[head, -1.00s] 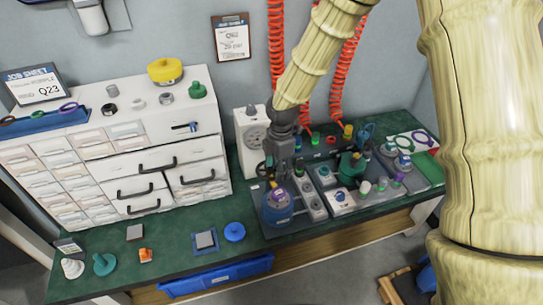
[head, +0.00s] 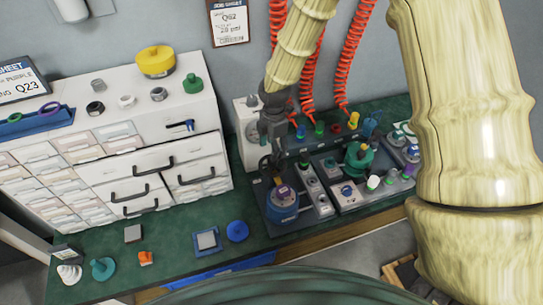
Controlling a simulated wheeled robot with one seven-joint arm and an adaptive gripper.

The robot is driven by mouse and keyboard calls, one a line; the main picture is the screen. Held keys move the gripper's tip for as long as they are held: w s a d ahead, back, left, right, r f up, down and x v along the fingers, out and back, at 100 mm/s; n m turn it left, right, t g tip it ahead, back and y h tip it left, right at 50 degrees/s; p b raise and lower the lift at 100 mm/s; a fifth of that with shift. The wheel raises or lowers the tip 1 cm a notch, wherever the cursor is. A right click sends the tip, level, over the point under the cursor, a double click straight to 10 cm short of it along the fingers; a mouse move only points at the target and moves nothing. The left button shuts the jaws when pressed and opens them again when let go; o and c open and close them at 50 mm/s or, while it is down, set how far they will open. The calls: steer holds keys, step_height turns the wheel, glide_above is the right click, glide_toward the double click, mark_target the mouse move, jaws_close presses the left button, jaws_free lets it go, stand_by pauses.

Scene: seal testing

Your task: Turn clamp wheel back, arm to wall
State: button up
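My gripper (head: 272,160) is dark grey and points down at the end of my cream arm, just above the left test station. Its fingers are small and partly merged with dark parts below, so I cannot tell whether they are open or touch anything. A clamp wheel and clamp arm cannot be clearly made out there; my gripper covers part of that spot. A green fixture (head: 359,158) stands on the station to the right.
A white drawer cabinet (head: 150,125) stands left of the station, with coloured caps on top. Red coiled hoses (head: 349,60) hang at the wall behind.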

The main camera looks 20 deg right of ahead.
mark_target(274, 167)
steer(key=shift+a+f+p, duration=0.1)
steer(key=shift+f+p, duration=0.35)
steer(key=shift+f, duration=2.55)
jaws_close()
